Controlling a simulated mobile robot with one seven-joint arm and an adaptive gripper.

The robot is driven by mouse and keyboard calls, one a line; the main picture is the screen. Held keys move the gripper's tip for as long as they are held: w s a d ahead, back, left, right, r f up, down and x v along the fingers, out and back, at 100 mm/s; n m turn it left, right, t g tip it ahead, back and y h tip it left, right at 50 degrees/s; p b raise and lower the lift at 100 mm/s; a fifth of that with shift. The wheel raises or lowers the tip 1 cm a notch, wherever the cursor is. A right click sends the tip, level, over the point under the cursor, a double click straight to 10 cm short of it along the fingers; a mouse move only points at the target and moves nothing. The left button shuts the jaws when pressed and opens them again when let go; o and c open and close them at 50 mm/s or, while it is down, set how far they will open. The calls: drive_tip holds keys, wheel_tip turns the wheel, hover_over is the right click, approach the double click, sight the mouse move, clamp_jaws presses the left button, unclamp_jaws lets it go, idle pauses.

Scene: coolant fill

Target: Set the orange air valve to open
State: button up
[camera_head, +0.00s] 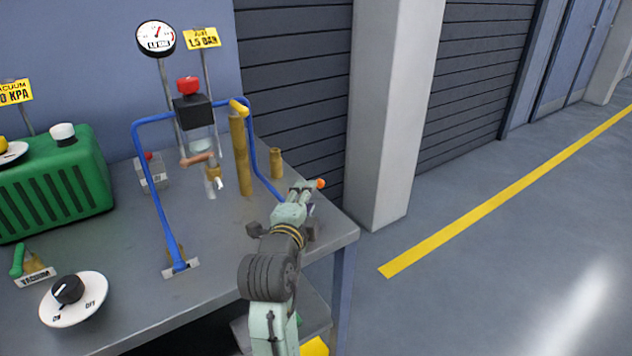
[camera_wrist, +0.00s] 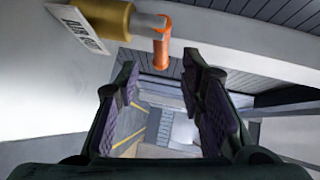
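The orange air valve handle (camera_wrist: 162,42) shows at the top of the wrist view, on a grey stem from a brass body (camera_wrist: 105,17). A white label (camera_wrist: 76,28) sits beside the brass body. In the head view only a small orange part of the valve (camera_head: 320,184) shows past my gripper (camera_head: 305,188), near the bench's right edge; the rest is hidden. My gripper (camera_wrist: 163,82) is open with nothing between its fingers. The handle's lower end lies near the level of the fingertips in the picture. I cannot tell whether they touch.
The grey bench (camera_head: 110,220) carries a blue pipe (camera_head: 150,185), a tall brass cylinder (camera_head: 240,155), a short brass fitting (camera_head: 276,163), a green unit (camera_head: 60,185) and a white dial (camera_head: 72,299). A pale pillar (camera_head: 385,110) stands behind. The floor at right is clear.

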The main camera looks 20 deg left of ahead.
drive_tip(key=w, duration=0.2)
drive_tip(key=w+p, duration=0.1)
drive_tip(key=w, duration=0.3)
drive_tip(key=shift+w+a+f+p, duration=0.25)
drive_tip(key=shift+a+f+p, duration=0.05)
drive_tip(key=shift+a+f, duration=0.1)
clamp_jaws()
idle(0.4)
